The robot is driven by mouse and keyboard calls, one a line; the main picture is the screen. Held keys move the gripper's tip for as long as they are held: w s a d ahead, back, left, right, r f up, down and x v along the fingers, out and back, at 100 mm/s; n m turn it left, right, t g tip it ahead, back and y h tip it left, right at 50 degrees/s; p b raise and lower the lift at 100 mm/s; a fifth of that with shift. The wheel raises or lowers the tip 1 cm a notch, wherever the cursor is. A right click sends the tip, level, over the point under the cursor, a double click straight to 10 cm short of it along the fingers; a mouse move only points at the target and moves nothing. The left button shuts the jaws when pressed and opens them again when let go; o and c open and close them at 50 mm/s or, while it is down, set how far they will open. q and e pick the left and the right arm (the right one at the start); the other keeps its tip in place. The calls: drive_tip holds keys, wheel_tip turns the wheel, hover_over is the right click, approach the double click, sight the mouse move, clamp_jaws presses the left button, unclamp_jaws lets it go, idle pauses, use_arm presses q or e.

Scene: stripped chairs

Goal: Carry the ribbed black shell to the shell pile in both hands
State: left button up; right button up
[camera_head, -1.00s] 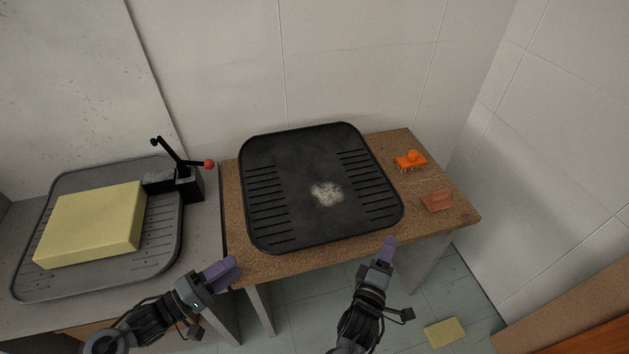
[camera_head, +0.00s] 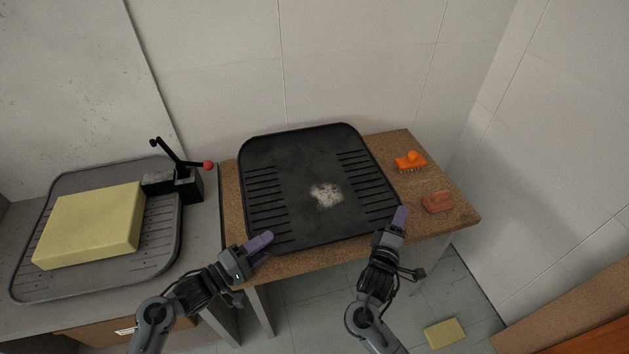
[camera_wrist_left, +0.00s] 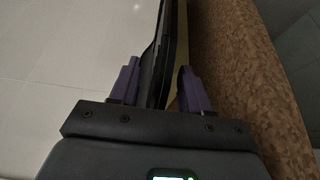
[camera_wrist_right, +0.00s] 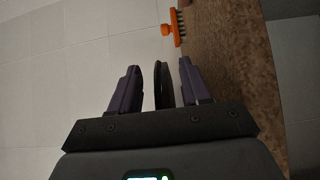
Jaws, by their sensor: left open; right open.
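The ribbed black shell (camera_head: 312,165) lies on the cork-topped table, slotted along both sides, with a pale worn patch near its middle. My left gripper (camera_head: 262,243) is at its near left corner, open. In the left wrist view the shell's edge (camera_wrist_left: 160,60) stands between the open fingers (camera_wrist_left: 157,88). My right gripper (camera_head: 398,218) is at the near right corner, open. In the right wrist view the shell's edge (camera_wrist_right: 162,85) is between the fingers (camera_wrist_right: 158,85), with gaps on both sides. I cannot make out a shell pile for certain.
An orange brush (camera_head: 410,161) and a reddish block (camera_head: 437,202) lie on the cork table (camera_head: 455,215) right of the shell. On the left bench, a grey slotted shell (camera_head: 150,255) bears a yellow foam block (camera_head: 90,225) beside a black lever clamp (camera_head: 180,180). A yellow pad (camera_head: 444,333) lies on the floor.

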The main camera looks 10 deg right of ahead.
use_arm(q)
drive_tip(key=shift+c, duration=0.5)
use_arm(e)
drive_tip(key=shift+c, duration=0.5)
use_arm(q)
clamp_jaws()
use_arm(e)
clamp_jaws()
